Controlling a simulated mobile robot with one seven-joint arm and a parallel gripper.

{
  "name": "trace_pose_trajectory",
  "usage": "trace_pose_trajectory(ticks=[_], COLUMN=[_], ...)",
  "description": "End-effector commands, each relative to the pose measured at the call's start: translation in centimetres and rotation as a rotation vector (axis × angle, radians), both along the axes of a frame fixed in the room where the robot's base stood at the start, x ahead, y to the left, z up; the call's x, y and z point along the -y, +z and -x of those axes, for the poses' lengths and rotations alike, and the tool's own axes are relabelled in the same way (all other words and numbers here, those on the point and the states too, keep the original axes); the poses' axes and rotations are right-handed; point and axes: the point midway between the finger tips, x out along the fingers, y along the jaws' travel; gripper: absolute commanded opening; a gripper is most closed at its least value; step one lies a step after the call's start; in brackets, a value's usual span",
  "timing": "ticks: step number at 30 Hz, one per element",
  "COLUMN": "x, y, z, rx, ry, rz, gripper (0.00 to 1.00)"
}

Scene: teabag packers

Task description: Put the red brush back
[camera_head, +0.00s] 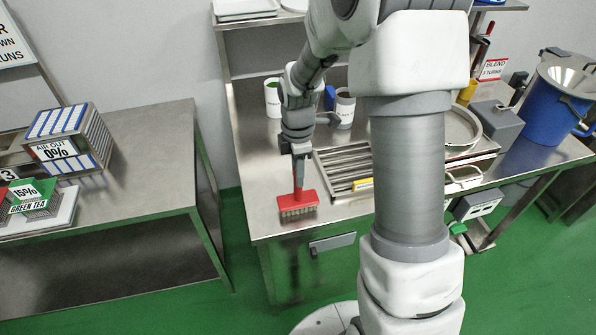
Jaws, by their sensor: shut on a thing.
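The red brush (298,199) has a red head with pale bristles pointing down and a red handle pointing up. My gripper (299,153) is shut on the upper part of its handle. The brush is upright at the front left of the steel bench (262,215), close to the front edge. I cannot tell whether the bristles touch the bench top. My arm hides part of the bench behind it.
A slatted metal rack (345,172) with a yellow item (363,184) lies right of the brush. Canisters (272,98) stand behind. A second steel table (150,145) is at left across a gap. A blue bin (553,105) stands at right.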

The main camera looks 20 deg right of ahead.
Motion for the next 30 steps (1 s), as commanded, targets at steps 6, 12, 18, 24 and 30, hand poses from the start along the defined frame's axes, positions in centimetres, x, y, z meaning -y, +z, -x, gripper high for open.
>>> trace_pose_trajectory(ticks=[6,12,18,24,30], x=[0.0,0.0,0.0,0.0,0.0], y=[0.0,-0.3,-0.3,-0.1,2.0], z=[0.0,0.0,0.0,0.0,-0.2], rx=[0.001,0.001,0.000,0.001,0.005], ry=[0.000,0.000,0.000,0.000,-0.001], rz=[0.000,0.000,0.000,0.000,0.000], gripper=[0.00,0.41,0.58,0.58,0.58])
